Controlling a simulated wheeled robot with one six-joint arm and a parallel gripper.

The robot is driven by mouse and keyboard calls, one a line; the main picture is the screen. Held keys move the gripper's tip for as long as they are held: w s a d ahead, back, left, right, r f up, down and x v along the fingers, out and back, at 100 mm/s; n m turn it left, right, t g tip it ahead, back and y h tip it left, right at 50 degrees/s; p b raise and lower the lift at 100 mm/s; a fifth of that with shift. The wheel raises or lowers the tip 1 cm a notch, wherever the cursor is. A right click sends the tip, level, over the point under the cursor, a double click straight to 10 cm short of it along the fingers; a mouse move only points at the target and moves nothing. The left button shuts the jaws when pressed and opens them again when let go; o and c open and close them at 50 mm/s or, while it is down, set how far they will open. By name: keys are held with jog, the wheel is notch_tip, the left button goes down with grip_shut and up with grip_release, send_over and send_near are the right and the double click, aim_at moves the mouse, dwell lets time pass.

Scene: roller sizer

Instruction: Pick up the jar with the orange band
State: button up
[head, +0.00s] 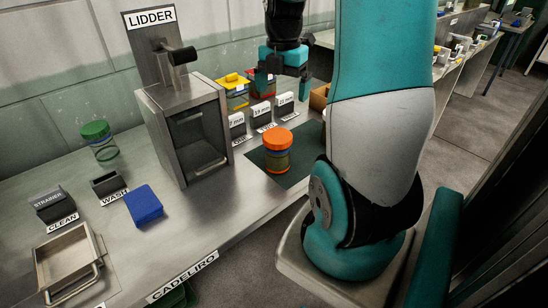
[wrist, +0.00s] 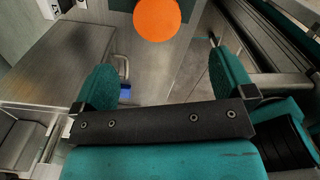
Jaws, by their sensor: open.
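A jar with an orange lid (head: 278,137) stands upright on a dark mat (head: 299,171) on the steel bench. Its body looks dark and greenish, with an orange tone low on it; I cannot clearly make out a band. In the wrist view its round orange lid (wrist: 157,20) shows from above at the top edge, ahead of the fingers. My gripper (wrist: 161,66) is open and empty, its two teal fingers apart with nothing between them. In the head view my gripper (head: 285,72) hangs above and behind the jar, near the labelled holders.
The steel lidder (head: 185,120) stands left of the jar. Black size holders (head: 262,113) and jars with yellow (head: 235,79) and red lids are behind it. A green-lidded jar (head: 97,130), a blue block (head: 143,205) and a metal tray (head: 66,262) are at left.

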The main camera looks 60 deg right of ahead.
aim_at(281, 135)
notch_tip(281, 135, down, 11)
jog(key=shift+a+f+p, duration=0.1)
jog(key=shift+p, duration=0.35)
jog(key=shift+w+a+f+p, duration=0.1)
jog(key=shift+a+f+p, duration=0.1)
jog(key=shift+f, duration=0.7)
jog(key=shift+w+a+f+p, duration=0.1)
jog(key=shift+f+p, duration=0.15)
jog(key=shift+f, duration=0.6)
jog(key=shift+w+a+f+p, duration=0.1)
jog(key=shift+f+p, duration=0.1)
jog(key=shift+f, duration=0.7)
jog(key=c, duration=1.1)
